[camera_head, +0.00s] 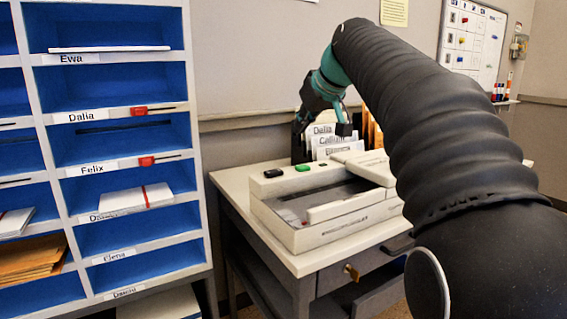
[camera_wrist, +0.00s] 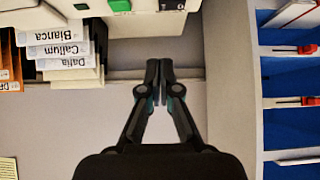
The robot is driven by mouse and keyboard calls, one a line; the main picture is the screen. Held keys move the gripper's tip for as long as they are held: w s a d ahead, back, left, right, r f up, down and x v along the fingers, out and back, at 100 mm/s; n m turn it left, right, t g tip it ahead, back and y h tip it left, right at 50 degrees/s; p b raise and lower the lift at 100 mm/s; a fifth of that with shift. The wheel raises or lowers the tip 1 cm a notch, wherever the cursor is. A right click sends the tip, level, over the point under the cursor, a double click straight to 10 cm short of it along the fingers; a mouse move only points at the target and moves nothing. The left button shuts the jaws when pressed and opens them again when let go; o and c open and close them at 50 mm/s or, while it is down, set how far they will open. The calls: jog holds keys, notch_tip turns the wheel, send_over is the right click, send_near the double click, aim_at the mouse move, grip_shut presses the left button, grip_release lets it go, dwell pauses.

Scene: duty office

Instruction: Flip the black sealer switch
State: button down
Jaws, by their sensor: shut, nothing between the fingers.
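The black sealer switch (camera_head: 273,173) sits on the top back-left corner of the pale envelope sealer (camera_head: 330,229), left of a green button (camera_head: 302,168). My gripper (camera_head: 298,126) is beyond the sealer's back edge, near the wall and above the table. In the wrist view my gripper (camera_wrist: 160,66) has its two fingertips together, with nothing between them. The green button (camera_wrist: 120,5) is cut off by the top edge there. I cannot clearly make out the black switch in that view. The fingers appear apart from the sealer.
A file sorter (camera_head: 325,141) with name tabs stands behind the sealer, close beside my gripper. A blue-lined pigeonhole shelf (camera_head: 196,150) stands at left, with red tags on some slots. The table (camera_head: 238,188) has a bare strip left of the sealer. The wall is behind.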

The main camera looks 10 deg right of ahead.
send_over(274, 173)
jog(key=d, duration=0.3)
notch_tip(274, 173, down, 7)
notch_tip(274, 173, down, 3)
jog(key=shift+f+b, duration=0.1)
jog(key=shift+b, duration=0.25)
jog(key=shift+f, duration=0.45)
